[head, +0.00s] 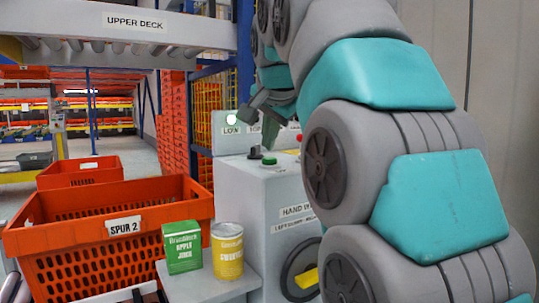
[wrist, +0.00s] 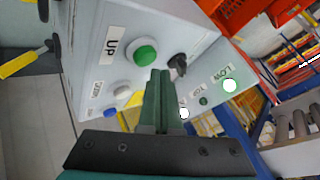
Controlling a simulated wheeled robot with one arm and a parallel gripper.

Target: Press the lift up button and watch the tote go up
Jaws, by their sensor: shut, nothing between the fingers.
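The green UP button (wrist: 145,55) sits on a grey control box beside its "UP" label (wrist: 113,45). It also shows on top of the box in the head view (head: 269,161). My gripper (wrist: 160,73) is shut and empty, its tips just beside the green button in the wrist view; I cannot tell if they touch anything. In the head view my gripper (head: 268,128) is above the box, partly hidden by my arm. An orange tote labelled SPUR 2 (head: 60,238) stands at left, with another orange tote (head: 80,173) behind it. I cannot tell which tote is on the lift.
The LOW lamp (head: 231,118) glows white. A black knob (wrist: 178,65), a white button (wrist: 123,91) and a blue button (wrist: 110,112) are near the green one. A green carton (head: 183,250) and yellow can (head: 227,255) stand on a ledge before the box.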

